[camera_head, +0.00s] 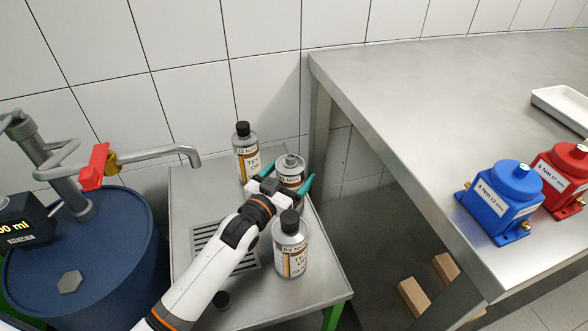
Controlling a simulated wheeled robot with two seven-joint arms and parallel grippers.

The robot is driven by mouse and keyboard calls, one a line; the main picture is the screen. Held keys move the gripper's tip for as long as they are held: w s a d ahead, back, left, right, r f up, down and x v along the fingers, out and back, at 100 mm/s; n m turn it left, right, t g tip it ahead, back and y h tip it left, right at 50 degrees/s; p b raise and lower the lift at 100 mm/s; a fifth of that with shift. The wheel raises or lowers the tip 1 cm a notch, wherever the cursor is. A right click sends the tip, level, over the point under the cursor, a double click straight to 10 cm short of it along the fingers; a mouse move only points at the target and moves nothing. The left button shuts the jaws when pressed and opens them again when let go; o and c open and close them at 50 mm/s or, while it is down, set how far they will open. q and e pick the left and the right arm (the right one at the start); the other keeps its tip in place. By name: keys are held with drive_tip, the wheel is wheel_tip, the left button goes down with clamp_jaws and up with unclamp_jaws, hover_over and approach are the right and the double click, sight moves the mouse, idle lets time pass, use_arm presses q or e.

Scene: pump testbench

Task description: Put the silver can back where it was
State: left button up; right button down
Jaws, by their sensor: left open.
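Three silver cans with orange and white labels stand upright on a low steel side table (318,262). The back can (246,152) and the front can (290,248) have black caps. The middle silver can (290,168) has no black cap on its top. My left gripper (286,180) is open, with its teal fingers on either side of the middle can. Its body and wrist hide the can's lower part, and I cannot tell whether the fingers touch it. My right gripper is not in view.
A loose black cap (222,300) lies near the table's front, beside my left arm. A drain grate (205,240) is partly under the arm. A blue drum (120,245) with a metal spout (165,153) stands left. A larger steel bench (420,110) holds blue (500,200) and red (562,175) pumps.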

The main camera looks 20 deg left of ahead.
sight(283, 183)
use_arm(q)
drive_tip(key=v, duration=0.5)
drive_tip(key=shift+s, duration=0.3)
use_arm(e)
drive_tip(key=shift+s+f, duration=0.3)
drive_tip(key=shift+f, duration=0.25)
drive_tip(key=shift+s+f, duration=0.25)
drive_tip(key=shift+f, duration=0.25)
